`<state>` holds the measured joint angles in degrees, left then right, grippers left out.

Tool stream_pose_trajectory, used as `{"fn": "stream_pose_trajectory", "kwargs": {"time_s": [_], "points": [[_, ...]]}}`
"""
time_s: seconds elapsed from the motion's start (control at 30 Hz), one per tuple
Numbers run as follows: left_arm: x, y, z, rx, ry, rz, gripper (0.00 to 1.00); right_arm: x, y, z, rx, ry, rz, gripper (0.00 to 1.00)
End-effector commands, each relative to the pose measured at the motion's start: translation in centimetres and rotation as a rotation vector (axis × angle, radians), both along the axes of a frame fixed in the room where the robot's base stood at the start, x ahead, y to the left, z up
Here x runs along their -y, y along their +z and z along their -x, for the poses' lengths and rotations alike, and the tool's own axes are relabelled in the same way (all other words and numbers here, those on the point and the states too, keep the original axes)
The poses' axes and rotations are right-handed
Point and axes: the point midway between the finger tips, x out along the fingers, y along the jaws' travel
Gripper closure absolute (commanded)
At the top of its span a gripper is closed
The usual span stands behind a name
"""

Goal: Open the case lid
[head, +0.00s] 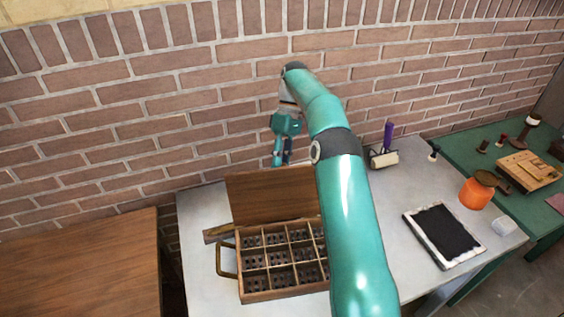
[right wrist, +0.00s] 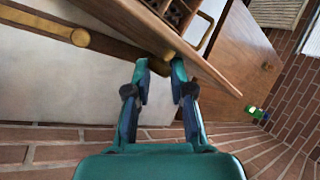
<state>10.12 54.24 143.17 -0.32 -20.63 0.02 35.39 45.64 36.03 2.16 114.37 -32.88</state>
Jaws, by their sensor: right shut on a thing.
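The wooden case (head: 284,296) stands on the white table with its divided compartments showing, full of small dark pieces. Its brown lid (head: 265,195) is raised, standing roughly upright along the back of the case. My right gripper (head: 283,163) is at the top edge of the lid, and my right arm covers the lid's right part and the case's right end. In the right wrist view, the fingertips (right wrist: 159,68) are at the edge of the lid (right wrist: 195,58), shut on it. My left gripper is not in view.
A brass handle (head: 226,262) sticks out at the case's left. A wooden bar (head: 217,233) lies behind it. A black pad in a white frame (head: 444,234) and an orange jar (head: 476,194) are at right. A brick wall (head: 110,130) rises close behind.

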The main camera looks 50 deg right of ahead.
Motion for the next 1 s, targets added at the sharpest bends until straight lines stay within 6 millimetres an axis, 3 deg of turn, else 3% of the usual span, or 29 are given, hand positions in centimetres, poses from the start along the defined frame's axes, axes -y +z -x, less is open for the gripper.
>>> {"fn": "stream_pose_trajectory", "kwargs": {"time_s": [0.03,0.17,0.2,0.33,1.0], "points": [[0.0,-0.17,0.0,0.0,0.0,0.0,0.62,-0.36,-1.06,-0.24,-0.008,0.005,-0.011,1.0],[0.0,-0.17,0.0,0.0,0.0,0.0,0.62,-0.33,-1.06,-0.21,-0.007,0.004,-0.011,1.0],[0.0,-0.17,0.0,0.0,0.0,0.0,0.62,-0.32,-1.05,-0.21,-0.007,0.004,-0.011,0.74],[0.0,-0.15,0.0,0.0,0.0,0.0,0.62,-0.26,-0.96,-0.14,-0.008,0.004,-0.009,0.53],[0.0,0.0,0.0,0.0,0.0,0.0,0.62,-0.13,-0.38,0.34,0.004,-0.002,0.002,0.51]]}}
